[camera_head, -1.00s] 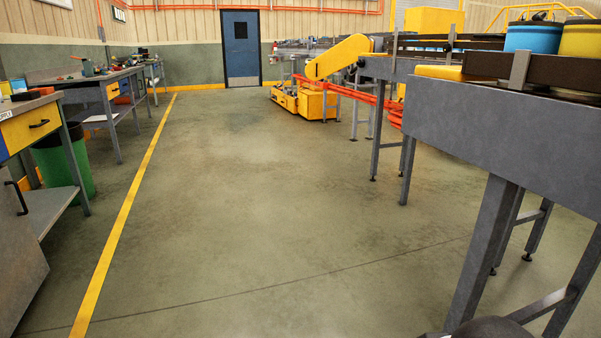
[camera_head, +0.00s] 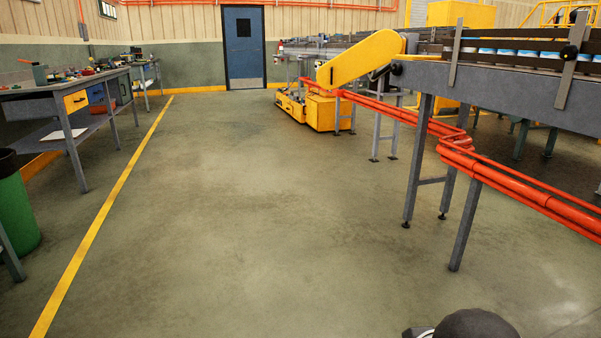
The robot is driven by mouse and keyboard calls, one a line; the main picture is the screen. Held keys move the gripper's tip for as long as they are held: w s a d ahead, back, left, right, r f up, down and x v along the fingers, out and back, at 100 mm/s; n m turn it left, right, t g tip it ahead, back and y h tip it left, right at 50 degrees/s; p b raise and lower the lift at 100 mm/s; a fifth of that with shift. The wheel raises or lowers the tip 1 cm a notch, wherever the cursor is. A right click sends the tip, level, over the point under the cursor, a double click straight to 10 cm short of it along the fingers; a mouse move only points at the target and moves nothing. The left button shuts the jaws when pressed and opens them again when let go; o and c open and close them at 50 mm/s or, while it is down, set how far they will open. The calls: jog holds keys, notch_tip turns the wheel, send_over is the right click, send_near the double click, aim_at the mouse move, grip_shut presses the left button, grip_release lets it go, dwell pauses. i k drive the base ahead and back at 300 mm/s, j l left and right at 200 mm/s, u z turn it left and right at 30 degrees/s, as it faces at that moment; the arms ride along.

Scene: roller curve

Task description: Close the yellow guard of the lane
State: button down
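A yellow guard (camera_head: 360,59) sits at the near end of a conveyor lane, right of the picture's middle. It is a long rounded cover, tilted up to the right. I cannot tell whether it is the task's guard or whether it is open or shut. The grey conveyor lane (camera_head: 480,82) runs right from it, with several white and blue cans on it. A dark rounded part of my own arm (camera_head: 476,325) shows at the bottom edge. My gripper's fingers are not in view.
Orange pipes (camera_head: 470,160) run along the conveyor's legs on the right. A yellow machine base (camera_head: 325,112) stands below the guard. Workbenches (camera_head: 75,110) and a green bin (camera_head: 16,212) line the left. The floor between is clear, with a yellow line (camera_head: 115,205).

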aim_at(377, 51)
jog(key=i, duration=2.45)
